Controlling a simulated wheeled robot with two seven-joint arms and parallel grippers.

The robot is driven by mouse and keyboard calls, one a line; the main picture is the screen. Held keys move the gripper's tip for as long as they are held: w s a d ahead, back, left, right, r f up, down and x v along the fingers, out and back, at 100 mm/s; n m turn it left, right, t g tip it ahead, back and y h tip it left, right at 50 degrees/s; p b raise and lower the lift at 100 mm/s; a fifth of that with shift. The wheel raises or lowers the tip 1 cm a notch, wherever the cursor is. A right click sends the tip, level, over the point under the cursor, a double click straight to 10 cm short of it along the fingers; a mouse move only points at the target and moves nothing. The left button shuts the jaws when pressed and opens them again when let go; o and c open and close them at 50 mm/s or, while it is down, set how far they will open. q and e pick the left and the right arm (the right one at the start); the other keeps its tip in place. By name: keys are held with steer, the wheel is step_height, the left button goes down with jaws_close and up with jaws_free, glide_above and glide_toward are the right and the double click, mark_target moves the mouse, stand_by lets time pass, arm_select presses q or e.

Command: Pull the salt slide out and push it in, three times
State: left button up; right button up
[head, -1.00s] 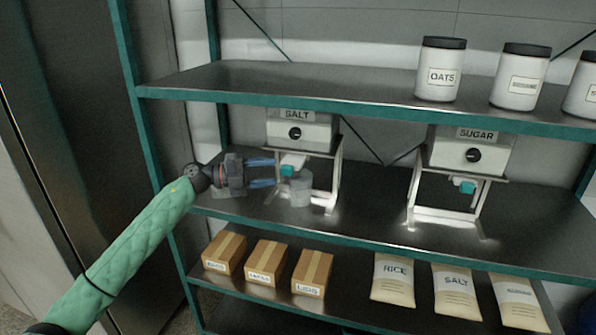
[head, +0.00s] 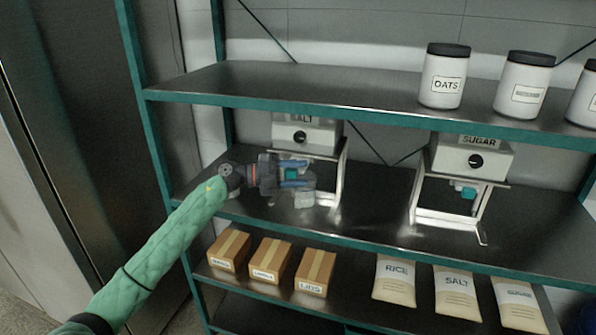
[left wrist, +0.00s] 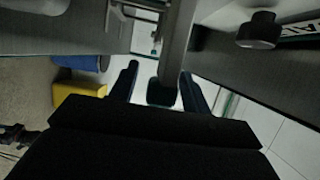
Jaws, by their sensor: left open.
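The salt dispenser (head: 306,135), a white box with a dark knob, stands on the middle shelf in the head view. Its teal slide handle (head: 292,174) sits low under the box. My left gripper (head: 297,176) is open at the handle, with its blue fingers around it. In the left wrist view the dark end of the slide (left wrist: 162,92) lies between the two fingertips (left wrist: 160,85). I cannot tell whether either finger touches it. A clear cup (head: 304,199) below the dispenser is partly hidden by the gripper. My right gripper is not in view.
The sugar dispenser (head: 470,155) stands to the right on the same shelf. White jars (head: 442,78) stand on the shelf above. Boxes (head: 271,261) and bags (head: 394,279) lie on the shelf below. A green post (head: 150,120) stands left of the gripper.

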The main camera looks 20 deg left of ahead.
arm_select(q)
steer(key=shift+d, duration=0.15)
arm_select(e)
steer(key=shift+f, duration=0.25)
